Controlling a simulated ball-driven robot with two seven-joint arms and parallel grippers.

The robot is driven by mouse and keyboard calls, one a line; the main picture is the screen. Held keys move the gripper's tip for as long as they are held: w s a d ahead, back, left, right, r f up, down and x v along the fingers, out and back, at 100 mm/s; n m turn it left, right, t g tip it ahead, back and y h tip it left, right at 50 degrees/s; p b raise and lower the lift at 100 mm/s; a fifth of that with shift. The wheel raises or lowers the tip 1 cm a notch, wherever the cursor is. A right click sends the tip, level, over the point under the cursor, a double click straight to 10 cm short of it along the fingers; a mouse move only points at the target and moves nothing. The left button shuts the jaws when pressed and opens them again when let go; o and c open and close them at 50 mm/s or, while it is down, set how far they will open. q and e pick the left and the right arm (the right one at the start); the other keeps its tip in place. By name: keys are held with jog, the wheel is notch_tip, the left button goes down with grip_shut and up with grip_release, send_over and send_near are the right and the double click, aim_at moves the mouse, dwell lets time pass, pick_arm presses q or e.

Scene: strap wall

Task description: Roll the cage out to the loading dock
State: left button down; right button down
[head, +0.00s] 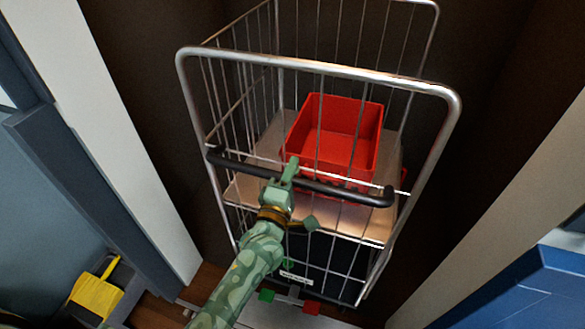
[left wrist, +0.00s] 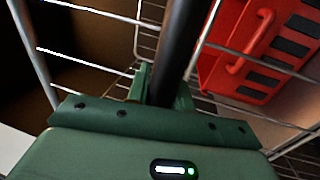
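The wire roll cage (head: 320,68) stands in a dark recess, with silver tube frame and wire sides. A black handle bar (head: 345,193) crosses its near side. My left gripper (head: 290,172) is at the bar, left of its middle. In the left wrist view the black bar (left wrist: 181,40) runs between the green fingers (left wrist: 165,88), which look closed against it. A red crate (head: 335,135) sits on the cage's shelf (head: 260,190); its slotted side also shows in the left wrist view (left wrist: 240,65). My right gripper is in neither view.
Pale upright edges flank the recess at left (head: 135,130) and right (head: 500,220). A green pedal (head: 266,295) and a red pedal (head: 312,307) show low at the cage's near side. A yellow object (head: 92,292) lies lower left; a blue object (head: 535,290) stands lower right.

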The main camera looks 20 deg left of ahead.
pick_arm(q)
jog(key=shift+w+r, duration=0.15)
jog(key=shift+w, duration=0.75)
jog(key=c, duration=1.3)
grip_release()
jog(key=shift+o, duration=0.3)
jog(key=shift+w, duration=0.2)
jog(key=s+f+p, duration=0.1)
jog(key=s+f, duration=0.2)
jog(key=s, duration=1.3)
jog(key=shift+a, duration=0.25)
jog(key=shift+f, duration=0.1)
